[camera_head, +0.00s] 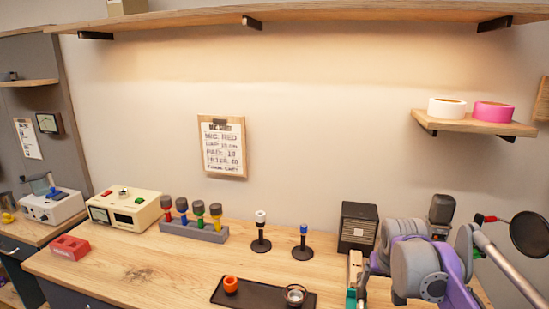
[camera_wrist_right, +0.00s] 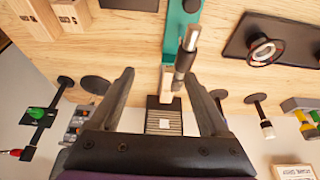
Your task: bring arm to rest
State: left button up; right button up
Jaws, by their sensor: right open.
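My right arm (camera_head: 415,265), purple and grey, stands folded at the right front of the workbench in the head view. Its gripper shows in the right wrist view, where the two dark fingers (camera_wrist_right: 159,78) are spread wide apart and hold nothing. Beyond the fingers in that view are a teal stand (camera_wrist_right: 178,28) and a grey cylindrical piece (camera_wrist_right: 187,55), which appears in line with the gap. Whether the fingers touch anything below cannot be told. My left arm and gripper are not in view.
The wooden bench (camera_head: 185,260) carries a black tray (camera_head: 250,299) with an orange cup, two small stands (camera_head: 302,243), a dark speaker box (camera_head: 357,226) and a grey rack (camera_head: 195,231) of colored-banded microphones. A round black disc (camera_head: 530,234) stands right of my arm.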

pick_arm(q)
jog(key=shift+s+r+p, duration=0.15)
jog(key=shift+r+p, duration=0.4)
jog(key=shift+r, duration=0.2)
pick_arm(e)
jog(key=s+a+f+n, duration=0.1)
jog(key=s+f, duration=0.3)
jog(key=s, duration=0.5)
jog(key=s+a+f+n, duration=0.1)
jog(key=s+a+f, duration=0.3)
jog(key=s, duration=0.5)
jog(key=s+a+f+t+y, duration=0.1)
jog(key=s+a+f, duration=0.2)
jog(key=s+f, duration=0.3)
jog(key=s, duration=0.3)
jog(key=shift+s+n, duration=0.4)
